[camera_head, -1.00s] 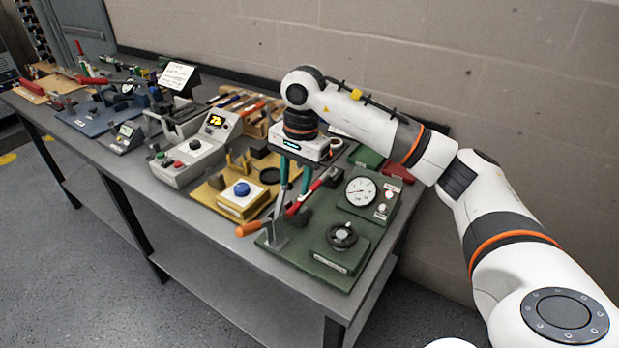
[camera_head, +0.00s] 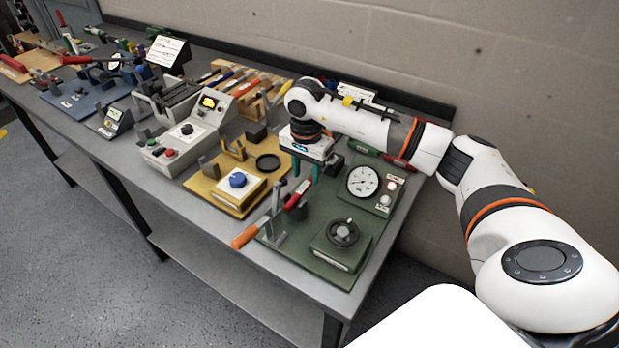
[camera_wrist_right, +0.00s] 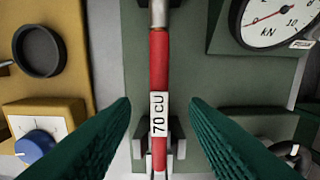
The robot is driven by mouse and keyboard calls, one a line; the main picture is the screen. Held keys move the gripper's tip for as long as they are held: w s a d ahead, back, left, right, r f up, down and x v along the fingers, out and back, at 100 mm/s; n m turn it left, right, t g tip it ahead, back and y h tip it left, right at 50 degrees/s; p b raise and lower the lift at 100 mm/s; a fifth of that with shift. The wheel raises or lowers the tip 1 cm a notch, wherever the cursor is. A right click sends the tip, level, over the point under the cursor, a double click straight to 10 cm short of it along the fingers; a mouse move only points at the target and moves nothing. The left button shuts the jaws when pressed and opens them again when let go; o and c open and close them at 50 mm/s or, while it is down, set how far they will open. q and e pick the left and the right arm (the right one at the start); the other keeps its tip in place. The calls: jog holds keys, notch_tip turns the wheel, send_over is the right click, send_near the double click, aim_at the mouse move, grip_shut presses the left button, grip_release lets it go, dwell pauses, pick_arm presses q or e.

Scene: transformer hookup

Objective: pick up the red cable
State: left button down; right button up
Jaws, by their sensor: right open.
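The red cable (camera_head: 297,195) lies on the green board; its visible part is a red length with a white "70 CU" label and a metallic end. In the right wrist view the cable (camera_wrist_right: 159,62) runs upright through the middle, with grey holder parts at its lower end. My right gripper (camera_wrist_right: 160,104) is open, with one green finger on each side of the cable and gaps between. In the head view its fingers point down at the cable's far part, and the wrist hides some of that area. My left gripper is not in view.
A toggle clamp with an orange handle (camera_head: 244,238) stands at the board's front left. A dial gauge (camera_head: 362,181) and a black round knob (camera_head: 342,232) are to the right. A yellow fixture with a blue knob (camera_head: 238,180) is to the left. The wall is behind the bench.

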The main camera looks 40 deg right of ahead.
jog(key=shift+f+p, duration=0.3)
jog(key=shift+f, duration=1.15)
grip_shut()
jog(key=shift+w+r, duration=0.1)
jog(key=shift+r, duration=0.1)
